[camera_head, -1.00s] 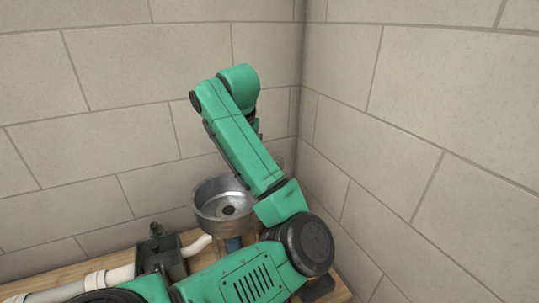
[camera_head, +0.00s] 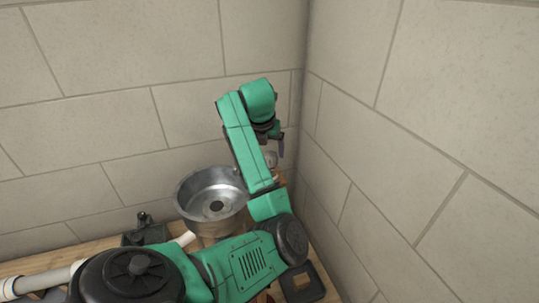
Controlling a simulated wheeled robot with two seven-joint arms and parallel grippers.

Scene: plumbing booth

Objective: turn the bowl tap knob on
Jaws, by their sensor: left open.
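The metal bowl (camera_head: 188,190) stands on the wooden bench near the wall corner, its dark drain showing inside. A small round greyish piece, possibly the tap knob (camera_head: 270,158), shows just right of the bowl, partly hidden by my green left arm. My left gripper (camera_head: 279,148) is open, small and dark at the end of the arm, right of the bowl and close to that round piece. I cannot tell whether they touch. My right gripper is not in view.
A dark block-like fitting (camera_head: 146,232) and a white pipe (camera_head: 45,281) lie on the wooden bench (camera_head: 95,248) left of the bowl. A dark square frame (camera_head: 303,284) lies at front right. Block walls close in behind and to the right.

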